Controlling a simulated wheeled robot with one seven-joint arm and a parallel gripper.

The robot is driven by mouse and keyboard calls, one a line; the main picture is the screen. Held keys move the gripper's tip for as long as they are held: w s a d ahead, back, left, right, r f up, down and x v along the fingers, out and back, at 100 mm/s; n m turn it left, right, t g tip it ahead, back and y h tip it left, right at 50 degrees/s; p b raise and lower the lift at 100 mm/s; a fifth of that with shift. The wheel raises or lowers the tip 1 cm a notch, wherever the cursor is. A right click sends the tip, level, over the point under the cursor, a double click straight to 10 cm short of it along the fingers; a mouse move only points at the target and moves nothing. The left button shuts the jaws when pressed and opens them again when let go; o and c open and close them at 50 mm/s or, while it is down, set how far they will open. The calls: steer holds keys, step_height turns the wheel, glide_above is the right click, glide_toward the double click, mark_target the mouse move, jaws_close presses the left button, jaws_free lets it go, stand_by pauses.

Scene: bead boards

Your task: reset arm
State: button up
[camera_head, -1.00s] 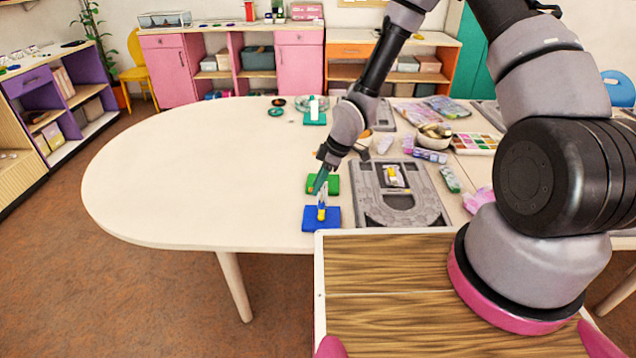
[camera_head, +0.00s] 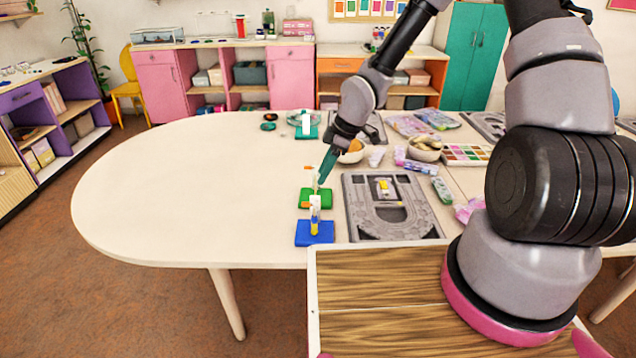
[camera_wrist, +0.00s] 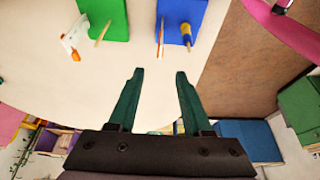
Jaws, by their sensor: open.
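My gripper (camera_head: 325,166) is in the head view above the table, near the green board. In the wrist view the gripper (camera_wrist: 160,75) has its two green fingers apart with nothing between them. A blue board (camera_head: 324,236) holds an upright peg with a yellow bead at its foot (camera_head: 315,226).
A grey bead tray (camera_head: 357,212) with a yellow-and-white piece lies right of the boards. A teal board (camera_head: 305,132), bowls (camera_head: 424,153) and a paint palette (camera_head: 467,153) are farther back. The table's left side (camera_head: 180,185) is clear.

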steer(key=s+d+r+m+t+h, duration=0.1)
steer(key=d+r+m+t+h, duration=0.1)
steer(key=d+r+m, duration=0.55)
steer(key=d+r+m+t+h, duration=0.1)
steer(key=d+r+m+h, duration=0.1)
steer(key=d+r, duration=0.9)
steer(key=s+d+r+m+t+y, duration=0.1)
steer(key=s+r+m+t, duration=0.2)
steer(key=s+r+m, duration=0.8)
steer(key=s+r, duration=0.5)
steer(key=r, duration=0.3)
steer(key=shift+d+r+m+t, duration=0.15)
steer(key=shift+r+m+t, duration=0.05)
steer(key=shift+m+t, duration=0.2)
